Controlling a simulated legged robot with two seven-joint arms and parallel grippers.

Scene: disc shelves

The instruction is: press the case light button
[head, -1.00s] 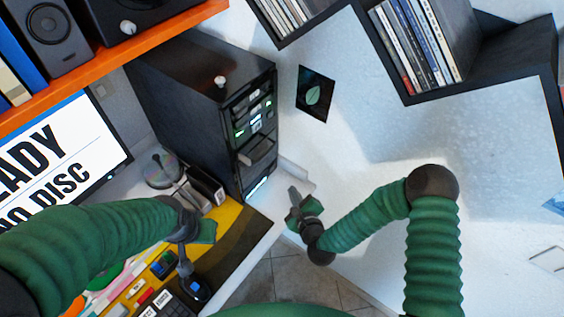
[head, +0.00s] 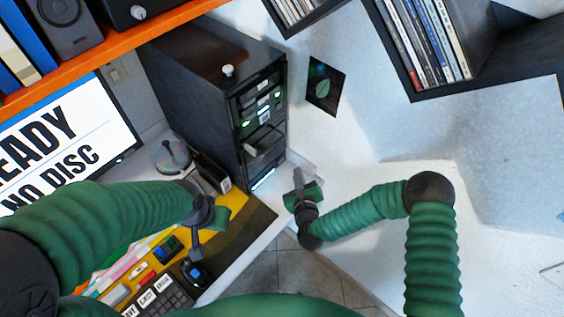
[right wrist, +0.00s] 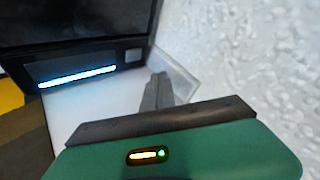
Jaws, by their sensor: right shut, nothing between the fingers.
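The black computer case (head: 205,95) stands on the desk in the head view. Its front has small green lights and a glowing light strip (head: 263,179) low down. In the right wrist view the strip (right wrist: 78,76) glows blue-white, with a small grey square button (right wrist: 133,55) just right of it. My right gripper (head: 298,174) is shut and empty, in front of the case's lower front and apart from it. Its fingers (right wrist: 158,90) point toward the button's side in the wrist view. My left gripper (head: 196,240) hangs over the desk; its jaws are unclear.
A tray (head: 265,143) juts from the case front. A disc spindle (head: 172,157) stands left of the case. A monitor (head: 60,140) and an orange shelf (head: 120,50) are at the left. Wall shelves with cases (head: 425,45) are upper right. A keyboard (head: 165,300) lies below.

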